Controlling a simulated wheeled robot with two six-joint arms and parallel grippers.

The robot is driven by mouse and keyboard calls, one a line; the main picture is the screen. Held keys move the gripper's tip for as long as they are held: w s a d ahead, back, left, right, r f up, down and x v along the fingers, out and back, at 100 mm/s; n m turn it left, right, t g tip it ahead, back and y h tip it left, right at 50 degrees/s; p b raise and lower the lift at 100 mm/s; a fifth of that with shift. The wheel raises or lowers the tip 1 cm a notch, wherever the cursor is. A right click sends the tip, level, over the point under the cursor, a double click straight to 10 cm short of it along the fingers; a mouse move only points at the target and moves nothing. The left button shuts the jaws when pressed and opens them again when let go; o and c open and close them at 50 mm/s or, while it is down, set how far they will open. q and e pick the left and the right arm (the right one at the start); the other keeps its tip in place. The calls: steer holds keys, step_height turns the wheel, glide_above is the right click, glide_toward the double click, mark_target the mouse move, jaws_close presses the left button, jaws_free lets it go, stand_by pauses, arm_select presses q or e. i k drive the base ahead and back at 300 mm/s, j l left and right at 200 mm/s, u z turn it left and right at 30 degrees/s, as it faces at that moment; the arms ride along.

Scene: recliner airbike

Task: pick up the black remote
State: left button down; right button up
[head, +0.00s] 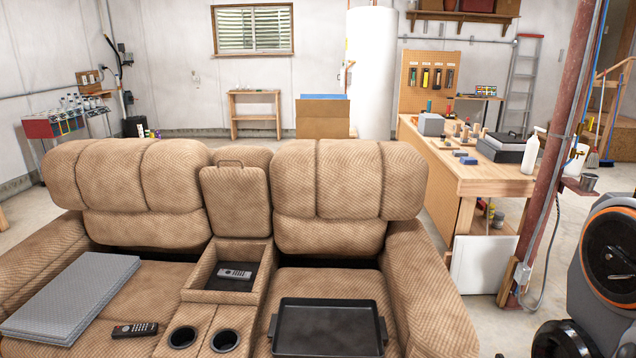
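A black remote (134,330) lies on the left seat cushion of the tan recliner sofa (160,190), near the bottom edge of the head view. It is just in front of a grey folded cloth or pad (72,297) and left of the cup holders. A second, greyer remote (235,274) lies in the open console bin (213,296) between the seats. Part of my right arm shows at the right edge. Neither gripper is in view.
A black tray (328,328) rests on the right seat. Two cup holders (183,337) are in the console front. A wooden workbench (480,180) with tools and a red post (556,150) stand to the right. The floor between sofa and back wall is partly hidden.

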mark_target(149, 329)
steer(key=u, duration=1.3)
steer(key=i+j+z, duration=0.15)
steer(key=z, duration=0.25)
steer(key=i+j+z, duration=0.15)
steer(key=z, duration=0.2)
steer(key=i+j+z, duration=0.1)
steer(key=j+z, duration=0.65)
steer(key=i+l, duration=0.05)
steer(key=l, duration=0.05)
